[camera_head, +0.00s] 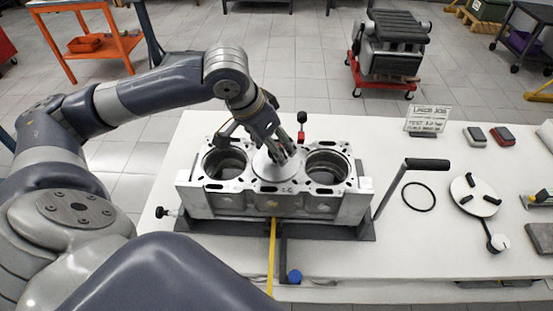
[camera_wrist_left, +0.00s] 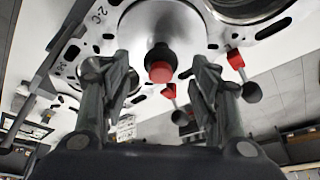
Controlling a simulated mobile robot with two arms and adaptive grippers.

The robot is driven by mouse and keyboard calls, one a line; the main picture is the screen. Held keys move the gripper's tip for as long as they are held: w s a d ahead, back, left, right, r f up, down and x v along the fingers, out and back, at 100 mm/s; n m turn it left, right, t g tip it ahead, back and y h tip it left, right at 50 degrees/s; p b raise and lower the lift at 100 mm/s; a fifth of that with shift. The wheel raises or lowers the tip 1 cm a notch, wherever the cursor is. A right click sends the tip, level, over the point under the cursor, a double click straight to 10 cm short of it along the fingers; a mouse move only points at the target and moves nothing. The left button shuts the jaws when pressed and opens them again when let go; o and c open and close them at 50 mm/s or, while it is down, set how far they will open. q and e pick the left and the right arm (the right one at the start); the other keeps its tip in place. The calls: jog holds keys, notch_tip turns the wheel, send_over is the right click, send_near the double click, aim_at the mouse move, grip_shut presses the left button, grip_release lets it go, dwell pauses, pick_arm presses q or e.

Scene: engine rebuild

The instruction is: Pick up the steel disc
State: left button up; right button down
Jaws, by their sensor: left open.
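The steel disc (camera_head: 272,174) lies over the middle bore of the engine block (camera_head: 232,203), between two open bores. It also shows in the left wrist view as a pale round plate (camera_wrist_left: 146,22), with a black knob with a red end (camera_wrist_left: 160,70) at its middle. My left gripper (camera_head: 280,150) is over the disc from above. In the left wrist view its open fingers (camera_wrist_left: 161,66) stand on both sides of the knob, apart from it as far as I can see. In the head view the fingers hide the knob. My right gripper is not in view.
The block sits in a dark frame on the white table (camera_head: 430,265). A black-handled crank (camera_head: 405,180) rises at its right, beside a black ring (camera_head: 419,197) and a round plate with black pads (camera_head: 474,194). A small sign (camera_head: 428,120) stands behind. A red-and-black clamp (camera_head: 301,128) stands behind the block.

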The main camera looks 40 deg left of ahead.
pick_arm(q)
jog(key=shift+x, duration=1.2)
jog(key=c, duration=1.3)
grip_shut()
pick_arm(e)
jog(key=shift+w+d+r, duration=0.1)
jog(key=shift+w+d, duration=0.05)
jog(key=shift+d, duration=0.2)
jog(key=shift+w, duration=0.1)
